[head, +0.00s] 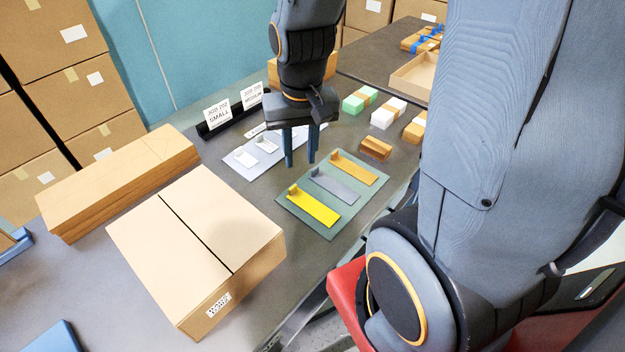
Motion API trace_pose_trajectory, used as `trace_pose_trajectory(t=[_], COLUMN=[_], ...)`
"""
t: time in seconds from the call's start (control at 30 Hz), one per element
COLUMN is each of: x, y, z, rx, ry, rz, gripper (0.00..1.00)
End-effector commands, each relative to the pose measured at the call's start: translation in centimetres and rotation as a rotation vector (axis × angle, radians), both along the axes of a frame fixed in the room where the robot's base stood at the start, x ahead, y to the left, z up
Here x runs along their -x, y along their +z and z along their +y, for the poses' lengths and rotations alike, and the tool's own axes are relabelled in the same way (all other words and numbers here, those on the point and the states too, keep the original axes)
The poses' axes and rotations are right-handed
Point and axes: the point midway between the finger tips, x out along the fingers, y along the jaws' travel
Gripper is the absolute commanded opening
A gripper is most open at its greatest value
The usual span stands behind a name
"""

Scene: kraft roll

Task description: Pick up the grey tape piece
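The grey tape piece (336,186) is a flat strip with a small raised end at its upper left. It lies on a green-grey mat (327,228), between a yellow tape piece (314,206) at the lower left and an orange tape piece (354,169) at the upper right. My gripper (300,163) points down with its two blue fingers apart and nothing visible between them. In the picture its fingertips are just above and left of the grey piece's raised end. I cannot tell their exact height above the table.
A pale sheet (255,170) with white pieces lies left of my gripper. Several small blocks, including a brown one (375,149), stand at the right. Sign cards (218,115) stand behind.

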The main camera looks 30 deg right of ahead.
Motion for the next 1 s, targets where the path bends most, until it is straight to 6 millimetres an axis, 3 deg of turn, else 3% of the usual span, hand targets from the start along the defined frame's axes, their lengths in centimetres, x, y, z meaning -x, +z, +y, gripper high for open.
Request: trace_pose_trajectory(t=[0.2,0.43,0.6,1.0], x=[-5.6,-9.1,-9.9,-9.7], y=[-3.4,-6.8,-8.0,-11.0], z=[-3.8,-7.4,-8.5,-8.6], rx=[-0.034,-0.051,-0.054,-0.054], ry=[-0.479,-0.868,-0.973,-0.98], rz=[0.054,0.088,0.097,0.098], gripper=[0.28,0.28,0.28,0.28])
